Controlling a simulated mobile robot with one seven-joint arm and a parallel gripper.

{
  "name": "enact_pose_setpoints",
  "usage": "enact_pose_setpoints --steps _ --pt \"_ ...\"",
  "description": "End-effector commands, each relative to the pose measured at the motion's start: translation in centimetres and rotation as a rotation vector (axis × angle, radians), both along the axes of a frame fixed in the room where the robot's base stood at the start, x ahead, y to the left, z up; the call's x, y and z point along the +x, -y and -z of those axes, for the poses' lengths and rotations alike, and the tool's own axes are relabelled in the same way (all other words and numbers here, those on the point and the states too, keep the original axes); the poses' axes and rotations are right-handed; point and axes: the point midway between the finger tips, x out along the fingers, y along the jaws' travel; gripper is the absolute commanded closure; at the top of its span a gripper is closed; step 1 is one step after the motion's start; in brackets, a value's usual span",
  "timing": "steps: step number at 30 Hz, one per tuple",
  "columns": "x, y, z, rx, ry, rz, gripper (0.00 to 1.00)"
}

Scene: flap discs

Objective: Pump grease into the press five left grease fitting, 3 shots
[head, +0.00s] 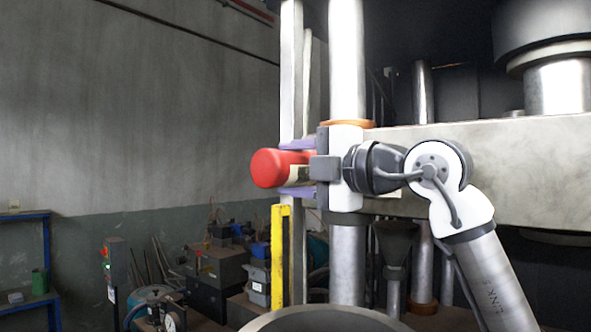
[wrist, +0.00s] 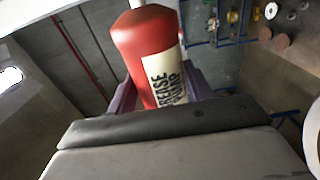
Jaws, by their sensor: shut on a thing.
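The grease pump (head: 270,168) is a red cylinder with a rounded end and a pale label. It lies roughly level in the head view, its red end pointing left. My gripper (head: 298,168) is shut on it, with one purple finger above and one below. The wrist view shows the red grease pump (wrist: 146,45) too, its label partly readable, between the purple fingers of my gripper (wrist: 160,92). The press shows its steel columns (head: 347,60) and a wide pale beam (head: 520,165) behind my arm. I cannot pick out the left grease fitting in either view.
A yellow post (head: 279,255) stands below the pump. Dark boxes and machines (head: 215,275) crowd the floor at lower left. A blue rack (head: 30,260) stands at the far left. The round rim (head: 325,318) of something large is at the bottom. Open air lies left of the pump.

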Motion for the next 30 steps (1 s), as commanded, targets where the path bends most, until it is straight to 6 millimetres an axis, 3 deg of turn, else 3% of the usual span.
enact_pose_setpoints --steps 13,30 --pt "-0.92 -0.78 -0.02 0.001 0.003 0.004 1.0" --pt "-0.19 -0.09 -0.09 0.003 0.0 0.003 1.0"
